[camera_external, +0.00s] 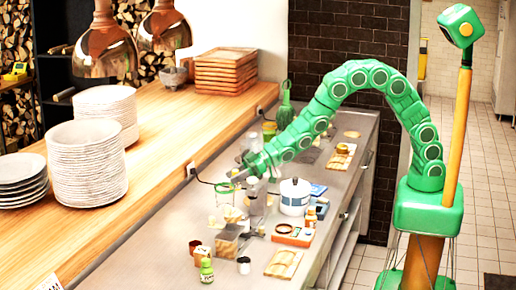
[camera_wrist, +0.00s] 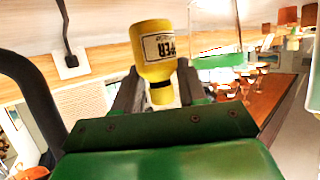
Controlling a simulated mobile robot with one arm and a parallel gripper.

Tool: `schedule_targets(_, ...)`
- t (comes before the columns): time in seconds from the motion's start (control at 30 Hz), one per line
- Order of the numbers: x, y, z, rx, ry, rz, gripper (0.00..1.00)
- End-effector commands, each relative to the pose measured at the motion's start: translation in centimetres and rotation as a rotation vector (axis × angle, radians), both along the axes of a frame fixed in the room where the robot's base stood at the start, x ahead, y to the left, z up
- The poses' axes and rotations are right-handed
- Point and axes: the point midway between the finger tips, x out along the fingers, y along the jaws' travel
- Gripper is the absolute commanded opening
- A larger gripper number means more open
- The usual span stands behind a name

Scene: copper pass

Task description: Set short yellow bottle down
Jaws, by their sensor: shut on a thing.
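The short yellow bottle (camera_wrist: 153,50) has a pale label with dark letters and shows large in the wrist view. It sits between the two fingers of my gripper (camera_wrist: 160,88), which is shut on it. The bottle appears tilted slightly in that view. In the external view my gripper (camera_external: 243,173) reaches left over the grey counter (camera_external: 175,235), near the wooden ledge. The bottle cannot be made out there among the crowded items, and I cannot tell its height above the counter.
A tall green bottle (camera_external: 285,105) stands farther back. Stacked plates (camera_external: 86,165) stand on the wooden ledge (camera_external: 165,140). Copper lamps (camera_external: 106,52) hang above it.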

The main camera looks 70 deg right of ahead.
Motion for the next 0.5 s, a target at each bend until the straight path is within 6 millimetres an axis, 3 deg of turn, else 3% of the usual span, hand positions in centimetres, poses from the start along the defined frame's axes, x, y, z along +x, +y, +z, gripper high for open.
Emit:
schedule_targets(0.2, 0.0, 0.0, -2.7, -0.001, 0.002, 0.000, 0.09)
schedule_targets(0.5, 0.0, 0.0, -2.9, 0.001, -0.002, 0.000, 0.09)
